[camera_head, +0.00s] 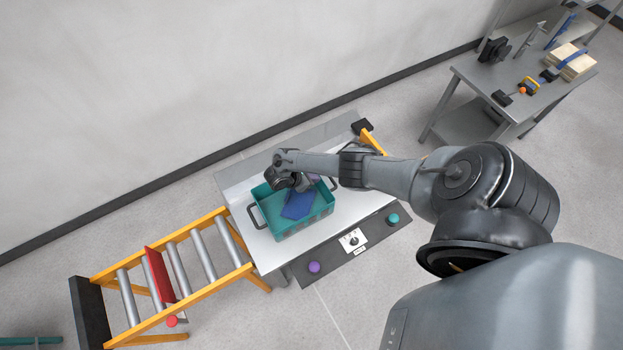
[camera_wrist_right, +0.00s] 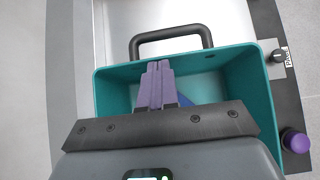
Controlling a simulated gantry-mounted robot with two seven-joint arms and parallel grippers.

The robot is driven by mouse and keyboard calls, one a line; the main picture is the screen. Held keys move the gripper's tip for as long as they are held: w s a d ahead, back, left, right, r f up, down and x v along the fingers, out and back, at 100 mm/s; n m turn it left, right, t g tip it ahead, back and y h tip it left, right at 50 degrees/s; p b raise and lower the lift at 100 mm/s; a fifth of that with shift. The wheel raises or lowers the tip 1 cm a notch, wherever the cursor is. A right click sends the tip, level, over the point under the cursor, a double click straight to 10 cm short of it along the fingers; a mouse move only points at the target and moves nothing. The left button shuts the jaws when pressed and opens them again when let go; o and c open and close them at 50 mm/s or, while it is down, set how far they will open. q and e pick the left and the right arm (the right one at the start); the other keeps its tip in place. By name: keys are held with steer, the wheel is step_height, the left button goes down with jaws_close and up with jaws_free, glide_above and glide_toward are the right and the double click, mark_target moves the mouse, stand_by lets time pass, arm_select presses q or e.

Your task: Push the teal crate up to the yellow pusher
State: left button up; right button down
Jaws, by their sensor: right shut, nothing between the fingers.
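The teal crate (camera_head: 290,232) stands on the metal table, with a black handle at each end and a blue item (camera_head: 299,204) inside. A yellow part (camera_head: 372,142) beside a black block at the table's upper right end may be the yellow pusher; my arm partly hides it. A bare gap lies between it and the crate. My right gripper (camera_head: 316,178) is over the crate. In the right wrist view its purple fingers (camera_wrist_right: 157,68) are shut and empty, near the inner side of the crate's end wall (camera_wrist_right: 190,66). I cannot tell if they touch. My left gripper is out of view.
A yellow-framed roller conveyor (camera_head: 185,270) with a red plate (camera_head: 160,274) adjoins the table's left end. A dark control panel (camera_head: 340,245) with purple and teal buttons runs along the front edge. A side bench (camera_head: 530,75) holds small parts.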

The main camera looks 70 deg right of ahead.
steer(key=s+d+p, duration=0.1)
steer(key=s+d, duration=1.2)
steer(key=d, duration=0.4)
steer(key=shift+s+p, duration=0.25)
steer(key=shift+p, duration=0.1)
steer(key=shift+w+a, duration=0.1)
steer(key=shift+a, duration=0.05)
